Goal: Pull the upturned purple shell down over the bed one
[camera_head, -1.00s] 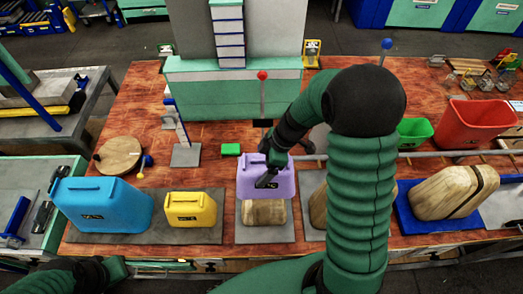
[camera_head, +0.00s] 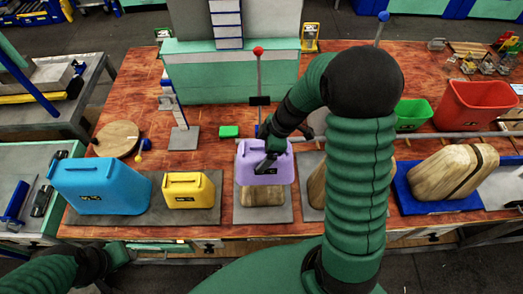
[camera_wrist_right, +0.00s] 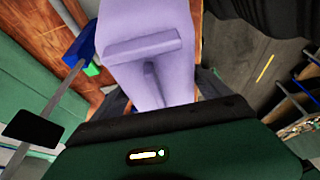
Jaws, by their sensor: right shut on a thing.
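The purple shell (camera_head: 280,172) sits over the top of a wooden block (camera_head: 262,196) on a grey mat, and the lower part of the block still shows below its rim. The shell also fills the upper middle of the right wrist view (camera_wrist_right: 150,25), with a raised bar across it. My right gripper (camera_head: 266,164) is shut on the shell at its front upper side, and its fingers partly hide it. My left gripper (camera_head: 122,254) is low at the left, apart from the shell. Its jaws are too small to read.
A yellow shell (camera_head: 189,191) and a blue shell (camera_head: 101,188) stand to the left. A red-knobbed lever (camera_head: 259,72) rises behind the purple shell. A banded wooden block (camera_head: 445,181) lies on a blue mat at the right. My right arm hides part of another wooden block.

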